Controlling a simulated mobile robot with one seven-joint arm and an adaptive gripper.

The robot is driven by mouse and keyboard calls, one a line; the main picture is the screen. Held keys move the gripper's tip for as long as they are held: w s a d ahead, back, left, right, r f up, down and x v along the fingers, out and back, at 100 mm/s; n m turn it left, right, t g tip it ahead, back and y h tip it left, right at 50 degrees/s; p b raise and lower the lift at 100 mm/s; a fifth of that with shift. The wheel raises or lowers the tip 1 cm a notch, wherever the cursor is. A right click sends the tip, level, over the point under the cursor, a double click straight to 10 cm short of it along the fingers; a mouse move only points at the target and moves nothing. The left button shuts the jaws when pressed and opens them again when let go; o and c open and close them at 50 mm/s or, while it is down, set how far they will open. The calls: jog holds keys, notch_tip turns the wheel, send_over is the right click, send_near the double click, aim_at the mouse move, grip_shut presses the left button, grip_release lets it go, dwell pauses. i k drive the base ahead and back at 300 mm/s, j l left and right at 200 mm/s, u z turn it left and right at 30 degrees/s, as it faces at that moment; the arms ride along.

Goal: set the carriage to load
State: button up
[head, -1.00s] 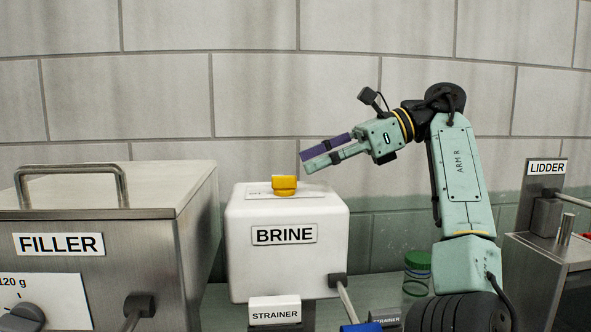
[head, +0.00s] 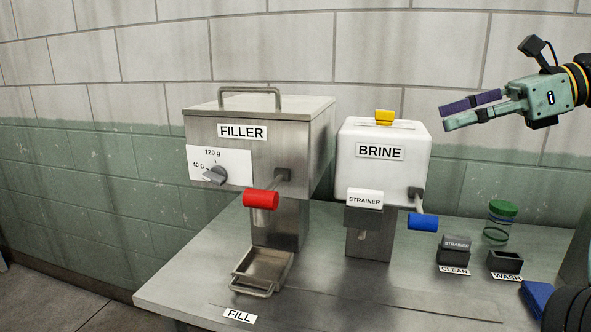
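I cannot make out any thing marked as a carriage, or a load mark, in this view. My gripper (head: 443,117) is raised in the air at the upper right, its fingers pointing left. One finger is purple and one is pale green. A gap shows between them and nothing is held. It appears above and to the right of the white BRINE box (head: 355,180), against the wall, and touches nothing.
The steel FILLER machine (head: 300,150) has a dial (head: 215,175), a red-handled lever (head: 260,198) and a tray (head: 242,290) below. BRINE has a yellow knob (head: 384,116) and blue-handled lever (head: 423,222). A green-lidded jar (head: 502,210) and CLEAN and WASH holders stand right. Bare table (head: 380,295) lies in front.

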aim_at(263, 268)
jog(key=k, duration=0.85)
